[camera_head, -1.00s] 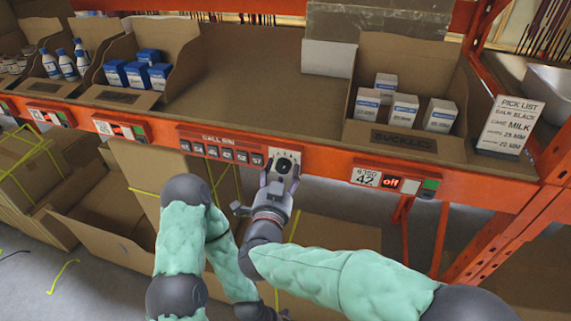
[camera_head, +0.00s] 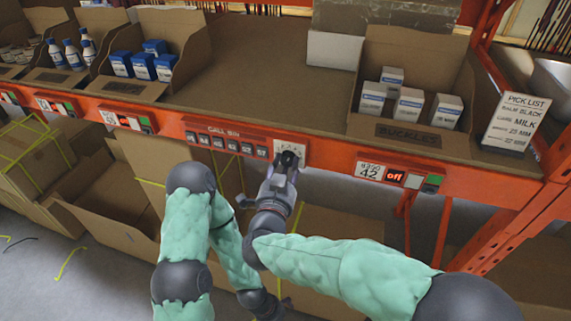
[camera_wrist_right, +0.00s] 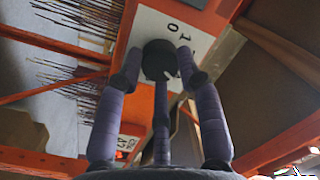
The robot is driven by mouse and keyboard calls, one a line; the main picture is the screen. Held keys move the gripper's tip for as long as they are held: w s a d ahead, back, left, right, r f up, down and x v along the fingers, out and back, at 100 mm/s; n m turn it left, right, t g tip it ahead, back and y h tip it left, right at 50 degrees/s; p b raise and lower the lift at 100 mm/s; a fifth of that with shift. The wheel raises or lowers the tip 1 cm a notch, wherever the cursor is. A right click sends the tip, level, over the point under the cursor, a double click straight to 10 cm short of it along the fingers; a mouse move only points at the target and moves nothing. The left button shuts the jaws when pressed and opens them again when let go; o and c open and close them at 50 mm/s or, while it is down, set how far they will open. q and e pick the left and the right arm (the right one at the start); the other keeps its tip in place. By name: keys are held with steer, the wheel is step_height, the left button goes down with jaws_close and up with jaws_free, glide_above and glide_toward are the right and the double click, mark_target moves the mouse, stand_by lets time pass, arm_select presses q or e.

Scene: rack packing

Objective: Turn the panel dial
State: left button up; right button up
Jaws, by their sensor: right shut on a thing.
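The panel dial is a black knob on a white plate (camera_head: 304,150) at the right end of the red "CALL BIN" panel (camera_head: 232,141). My right gripper (camera_head: 287,161) is at the dial and covers most of it in the head view. In the right wrist view the black dial (camera_wrist_right: 158,59) sits between the purple-grey fingers of my right gripper (camera_wrist_right: 159,72), which are shut on it. Digits "1" and "0" show on the white plate beside it. My left gripper (camera_head: 272,303) hangs low at the bottom of the head view, away from the panel; its fingers are unclear.
The panel is on an orange shelf beam (camera_head: 455,172). Above it are a "BUCKLES" bin (camera_head: 365,127) with white boxes, a bin (camera_head: 115,88) with blue boxes, and a pick list card (camera_head: 514,122). Cardboard boxes (camera_head: 105,215) stand below.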

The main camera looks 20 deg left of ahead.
steer(key=n+p, duration=0.7)
steer(key=p, duration=0.2)
steer(key=shift+r+g, duration=0.2)
steer(key=shift+g, duration=0.2)
steer(key=n+p, duration=0.2)
steer(key=p, duration=0.1)
steer(key=shift+n+h, duration=0.3)
steer(key=shift+f+n+p, duration=0.15)
steer(key=shift+n+p, duration=0.25)
steer(key=shift+n, duration=0.1)
steer(key=shift+f, duration=0.1)
steer(key=o, duration=1.1)
steer(key=shift+o, duration=0.2)
steer(key=shift+r, duration=0.2)
step_height(320, 180, up, 10)
steer(key=shift+f, duration=0.15)
